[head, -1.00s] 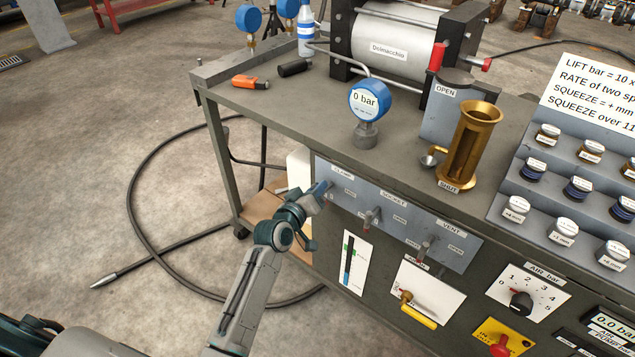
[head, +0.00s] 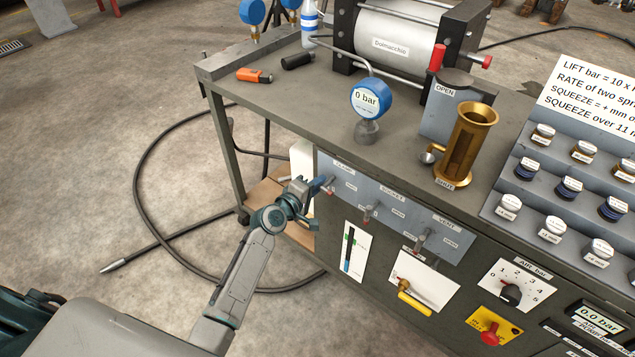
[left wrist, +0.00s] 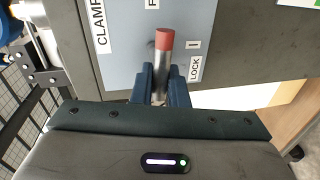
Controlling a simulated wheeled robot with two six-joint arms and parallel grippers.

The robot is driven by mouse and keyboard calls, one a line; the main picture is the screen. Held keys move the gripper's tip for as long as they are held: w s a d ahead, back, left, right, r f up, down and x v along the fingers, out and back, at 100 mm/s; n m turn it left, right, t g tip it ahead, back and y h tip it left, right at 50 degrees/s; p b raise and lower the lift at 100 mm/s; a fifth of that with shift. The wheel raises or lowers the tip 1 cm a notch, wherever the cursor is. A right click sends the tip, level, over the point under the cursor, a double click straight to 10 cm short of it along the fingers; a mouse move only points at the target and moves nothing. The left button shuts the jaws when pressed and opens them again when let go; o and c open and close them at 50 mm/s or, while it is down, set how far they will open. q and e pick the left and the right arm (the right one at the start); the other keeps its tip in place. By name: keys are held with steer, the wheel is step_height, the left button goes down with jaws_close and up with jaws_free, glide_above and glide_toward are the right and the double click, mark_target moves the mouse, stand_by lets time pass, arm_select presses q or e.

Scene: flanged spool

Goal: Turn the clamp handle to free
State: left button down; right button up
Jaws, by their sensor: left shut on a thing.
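The clamp handle, a metal rod with a red tip, shows in the left wrist view (left wrist: 164,42) between my left gripper's dark blue fingers (left wrist: 160,88). The left gripper is shut on the rod below the red tip. The sign "CLAMP" stands left of it, a label starting with "F" above, and "LOCK" to the right. The handle's pivot is hidden or unclear. In the head view my left gripper (head: 322,185) is at the left end of the grey valve panel (head: 385,211), mostly covering the handle. My right gripper is not in view.
Along the same panel are the socket lever (head: 369,212) and the vent lever (head: 422,240). Above, the bench top (head: 300,95) carries a blue gauge (head: 370,98) and a brass cup (head: 470,145). A black hose (head: 140,190) lies on the floor at left.

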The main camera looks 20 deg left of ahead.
arm_select(q)
steer(key=shift+f+n, duration=0.15)
steer(key=shift+n, duration=0.25)
steer(key=c, duration=1.5)
jaws_free()
steer(key=v, duration=1.1)
steer(key=shift+w+a, duration=0.1)
